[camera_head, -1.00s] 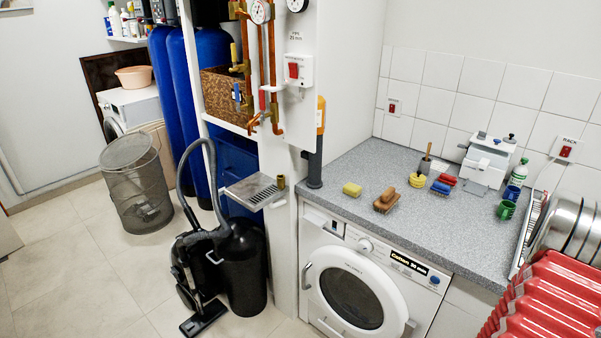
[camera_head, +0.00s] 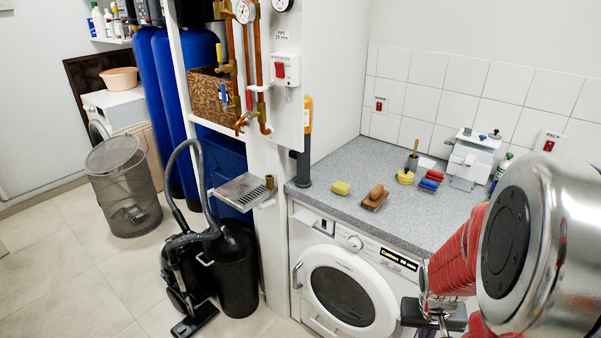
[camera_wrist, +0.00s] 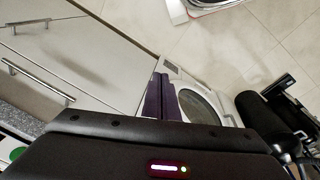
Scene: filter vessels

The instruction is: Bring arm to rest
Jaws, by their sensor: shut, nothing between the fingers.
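My arm, with silver joints and a red ribbed sleeve, fills the right side of the head view. My gripper (camera_head: 434,316) is low in that view, in front of the washing machine (camera_head: 342,296) and below the countertop. In the wrist view the dark purple fingers of my gripper (camera_wrist: 162,98) lie together, shut and empty, with the washing machine (camera_wrist: 200,106) behind them. Nothing is seen touching them. My arm hides the right end of the countertop.
The grey countertop (camera_head: 300,199) holds a yellow sponge (camera_head: 341,187), a brown brush (camera_head: 374,197) and a white device (camera_head: 470,160). A drip tray (camera_head: 243,192) juts out at its left. A vacuum cleaner (camera_head: 180,270) and mesh bin (camera_head: 124,187) stand on the floor; open floor lies bottom left.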

